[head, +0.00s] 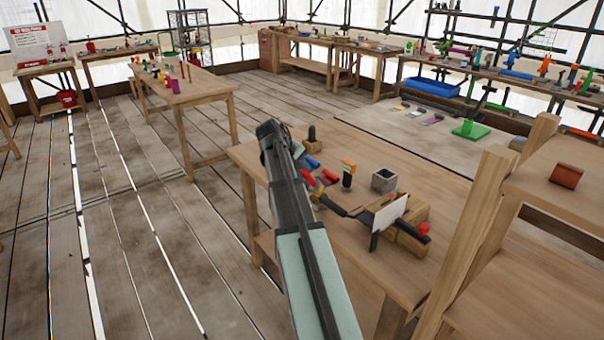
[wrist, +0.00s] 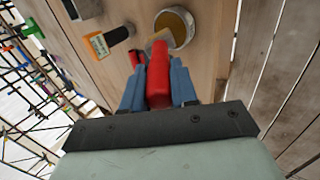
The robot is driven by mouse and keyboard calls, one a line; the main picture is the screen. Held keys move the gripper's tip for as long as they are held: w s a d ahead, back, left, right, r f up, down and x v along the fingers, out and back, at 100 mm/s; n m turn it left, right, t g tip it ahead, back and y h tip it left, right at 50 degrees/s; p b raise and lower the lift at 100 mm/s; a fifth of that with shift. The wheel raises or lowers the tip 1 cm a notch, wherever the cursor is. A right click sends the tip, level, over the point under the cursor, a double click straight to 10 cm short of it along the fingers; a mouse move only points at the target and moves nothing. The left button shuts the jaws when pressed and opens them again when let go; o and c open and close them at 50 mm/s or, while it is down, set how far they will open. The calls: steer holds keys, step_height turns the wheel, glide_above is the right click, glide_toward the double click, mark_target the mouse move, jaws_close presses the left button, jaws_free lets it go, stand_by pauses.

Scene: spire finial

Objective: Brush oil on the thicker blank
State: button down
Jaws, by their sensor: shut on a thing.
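My gripper (wrist: 158,88) has blue fingers and is shut on a red-handled tool (wrist: 158,72), which looks like a brush. Its pale tan tip (wrist: 154,42) lies over the near edge of a round dish (wrist: 174,28) with a golden-brown content; I cannot tell whether it touches. In the head view my gripper (head: 318,170) is low over the near workbench (head: 262,165), partly hidden by my arm. Wooden blocks (head: 408,238) stand at the bench's right side, behind a white card (head: 388,214). I cannot tell which thing is the thicker blank.
An orange-and-black item (head: 348,174) and a grey square cup (head: 384,180) stand on the bench; both are close to my gripper. A dark upright cylinder (head: 312,134) stands near the back edge. A wooden shelf (head: 540,190) rises at the right. Open floor lies left.

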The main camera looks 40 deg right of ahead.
steer(key=shift+r, duration=3.05)
